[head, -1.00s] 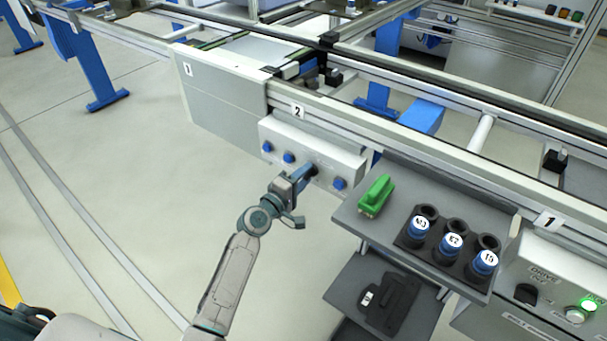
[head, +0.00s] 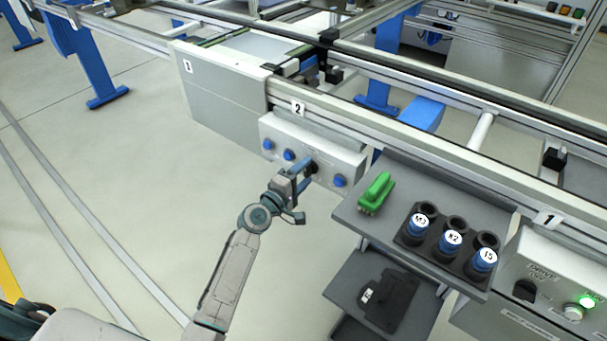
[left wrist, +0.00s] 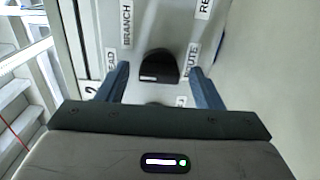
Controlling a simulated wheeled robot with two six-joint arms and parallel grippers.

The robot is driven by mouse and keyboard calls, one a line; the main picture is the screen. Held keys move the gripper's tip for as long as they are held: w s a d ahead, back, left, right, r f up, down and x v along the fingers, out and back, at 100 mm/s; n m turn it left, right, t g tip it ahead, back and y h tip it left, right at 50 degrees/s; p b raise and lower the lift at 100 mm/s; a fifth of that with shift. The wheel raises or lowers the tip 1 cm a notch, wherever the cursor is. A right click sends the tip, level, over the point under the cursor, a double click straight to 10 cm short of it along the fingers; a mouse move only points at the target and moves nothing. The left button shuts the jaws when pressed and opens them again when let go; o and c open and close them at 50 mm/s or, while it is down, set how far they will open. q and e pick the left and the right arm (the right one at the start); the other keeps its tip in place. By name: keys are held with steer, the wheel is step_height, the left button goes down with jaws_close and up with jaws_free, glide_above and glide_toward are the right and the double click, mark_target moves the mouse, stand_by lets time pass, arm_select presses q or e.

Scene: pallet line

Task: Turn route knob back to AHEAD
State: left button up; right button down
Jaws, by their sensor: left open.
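The route knob (head: 313,167) is a black knob on the front of the white control box (head: 348,163) under the rail. In the left wrist view the knob (left wrist: 158,66) has a short white mark on its near left part. Labels around it read BRANCH and, partly cut or covered, what look like AHEAD and ROUTE. I cannot tell which label the mark points at. My left gripper (head: 304,177) is open in front of the box. In the left wrist view its blue fingers (left wrist: 159,78) stand apart on either side of the knob, with no clear contact. My right gripper is not in view.
Blue buttons (head: 289,155) sit on the same box, left and right of the knob. To the right, a grey shelf (head: 350,215) carries a green-handled brush (head: 376,190) and a black holder (head: 415,240) with labelled blue-banded pieces. The floor left of my arm is clear.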

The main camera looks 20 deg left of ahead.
arm_select(q)
steer(key=v, duration=1)
steer(key=shift+s+b, duration=0.4)
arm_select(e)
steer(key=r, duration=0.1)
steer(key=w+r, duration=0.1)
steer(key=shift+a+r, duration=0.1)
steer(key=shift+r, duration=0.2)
arm_select(q)
steer(key=shift+a, duration=0.15)
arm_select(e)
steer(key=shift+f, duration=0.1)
